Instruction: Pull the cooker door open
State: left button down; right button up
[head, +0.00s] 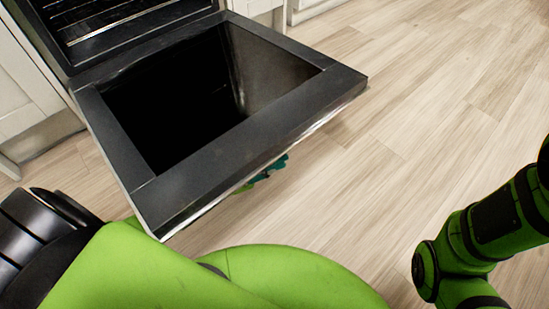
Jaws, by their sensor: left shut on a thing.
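The cooker door (285,125) is swung down and open, lying close to level in front of the cooker. It has a dark grey frame around a dark inner panel. The cooker cavity (95,15) with its wire racks shows at the upper left. My left gripper (264,174) is at the door's outer front edge, mostly hidden beneath it. Only small teal and green parts show there. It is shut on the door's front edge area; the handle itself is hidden. My right gripper is outside the picture; only its arm shows at the right.
White cabinet fronts (28,85) stand left of the cooker, with more white cabinetry (255,6) at the top. The light wood floor (430,90) is clear to the right of the door.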

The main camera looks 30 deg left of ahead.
pick_arm(q)
jog(key=c, duration=0.9)
grip_release()
jog(key=shift+a+r, duration=0.1)
jog(key=v, duration=0.7)
jog(key=shift+s+a+f, duration=0.1)
jog(key=shift+s+f, duration=0.1)
jog(key=shift+f, duration=0.05)
